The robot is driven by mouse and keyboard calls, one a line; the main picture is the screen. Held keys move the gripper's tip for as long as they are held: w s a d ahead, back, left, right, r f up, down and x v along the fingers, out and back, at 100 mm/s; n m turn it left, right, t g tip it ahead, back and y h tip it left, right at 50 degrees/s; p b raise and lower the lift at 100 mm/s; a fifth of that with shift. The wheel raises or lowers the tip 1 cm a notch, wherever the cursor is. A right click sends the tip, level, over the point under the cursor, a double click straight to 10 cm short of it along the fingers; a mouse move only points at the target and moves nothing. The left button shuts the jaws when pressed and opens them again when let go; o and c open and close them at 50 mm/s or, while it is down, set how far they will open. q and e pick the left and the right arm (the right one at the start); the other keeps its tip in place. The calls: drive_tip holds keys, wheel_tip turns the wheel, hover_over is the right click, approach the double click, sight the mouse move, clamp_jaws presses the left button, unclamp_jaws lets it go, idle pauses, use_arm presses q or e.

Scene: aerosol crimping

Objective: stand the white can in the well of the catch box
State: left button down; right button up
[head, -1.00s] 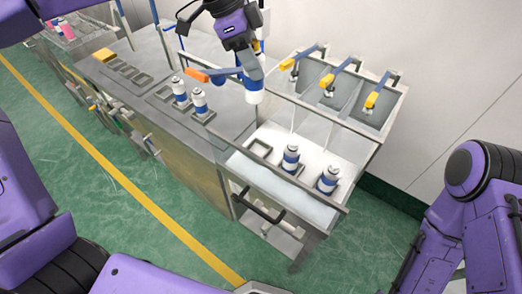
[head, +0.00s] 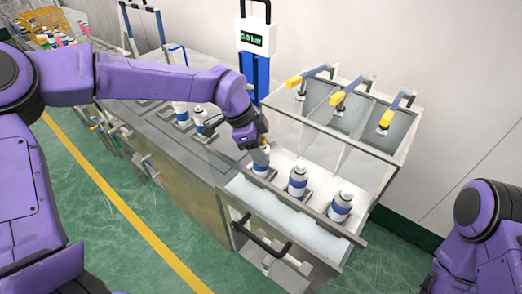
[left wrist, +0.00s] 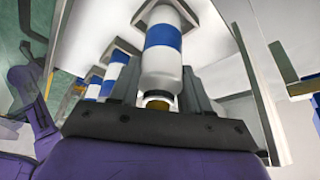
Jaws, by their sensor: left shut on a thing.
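My left gripper (head: 262,147) is shut on a white can with a blue band (head: 262,169), holding it from above near its top. The can is upright at the left end of the row in the catch box (head: 285,213). In the left wrist view the can (left wrist: 161,58) sits between the two fingers, with a grey square well rim (left wrist: 135,15) around its base. I cannot tell whether its base touches the floor of the well. Two similar cans (head: 298,181) (head: 341,207) stand to its right in the box. My right gripper is out of view.
Two more cans (head: 181,112) (head: 200,122) stand on the bench to the left. A gauge with a green display (head: 256,38) stands behind. Bins with yellow-handled levers (head: 338,99) are at the back right. A black handle (head: 262,237) is on the front.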

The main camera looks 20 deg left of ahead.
use_arm(q)
drive_tip(key=shift+f, duration=0.45)
drive_tip(key=c, duration=0.5)
unclamp_jaws()
drive_tip(key=b+v, duration=0.1)
drive_tip(key=v, duration=1.1)
drive_tip(key=shift+s+a+b, duration=0.1)
drive_tip(key=shift+b, duration=0.25)
